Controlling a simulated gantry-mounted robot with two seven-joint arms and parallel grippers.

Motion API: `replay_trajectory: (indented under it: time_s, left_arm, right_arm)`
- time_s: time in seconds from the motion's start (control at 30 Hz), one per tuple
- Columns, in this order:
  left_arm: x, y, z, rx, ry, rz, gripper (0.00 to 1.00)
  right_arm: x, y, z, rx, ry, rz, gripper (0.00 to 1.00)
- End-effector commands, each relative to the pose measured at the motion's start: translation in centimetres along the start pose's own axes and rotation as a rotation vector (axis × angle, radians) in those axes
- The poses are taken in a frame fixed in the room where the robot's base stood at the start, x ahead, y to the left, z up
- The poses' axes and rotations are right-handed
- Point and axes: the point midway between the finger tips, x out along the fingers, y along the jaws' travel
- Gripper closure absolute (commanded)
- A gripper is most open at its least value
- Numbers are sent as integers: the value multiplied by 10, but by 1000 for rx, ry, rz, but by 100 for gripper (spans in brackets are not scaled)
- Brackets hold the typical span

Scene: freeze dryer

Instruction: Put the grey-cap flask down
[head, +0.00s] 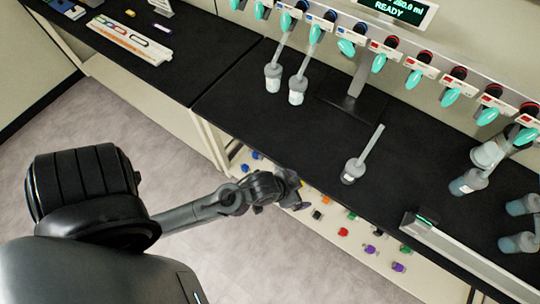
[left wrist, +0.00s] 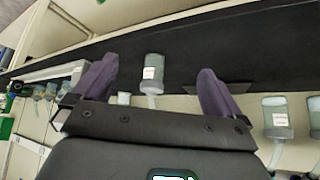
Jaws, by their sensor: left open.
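A flask with a pale grey top and a long grey neck (head: 351,172) stands alone on the black bench, near its front edge. In the left wrist view this flask (left wrist: 153,69) shows between the two purple fingers, with clear space on both sides. My left gripper (head: 296,190) is at the front edge of the bench, to the left of the flask and apart from it. It is open and empty. My right gripper is not in view.
Two similar flasks (head: 273,77) (head: 296,92) stand farther back beneath a manifold with teal valves (head: 346,47). More flasks (head: 468,182) stand at the right, near a low device (head: 428,220). Coloured caps (head: 343,232) lie below the bench. Bench left of the lone flask is clear.

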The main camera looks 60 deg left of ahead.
Motion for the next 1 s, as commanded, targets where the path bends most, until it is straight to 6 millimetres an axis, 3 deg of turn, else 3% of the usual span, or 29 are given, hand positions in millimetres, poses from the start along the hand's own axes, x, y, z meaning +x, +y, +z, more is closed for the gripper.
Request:
replay_trajectory:
  time_s: [0.03,0.2,0.37,0.77,1.0]
  left_arm:
    - [-17,1,13,1,-62,1,0]
    - [-60,1,45,12,-232,3,0]
    - [-79,1,58,17,-301,5,0]
    - [-84,0,56,18,-308,5,0]
    - [-115,-1,34,17,-308,5,0]
  right_arm:
    - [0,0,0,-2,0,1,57]
    - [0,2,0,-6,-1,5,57]
    - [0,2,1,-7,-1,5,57]
    - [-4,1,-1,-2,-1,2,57]
    - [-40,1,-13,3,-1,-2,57]
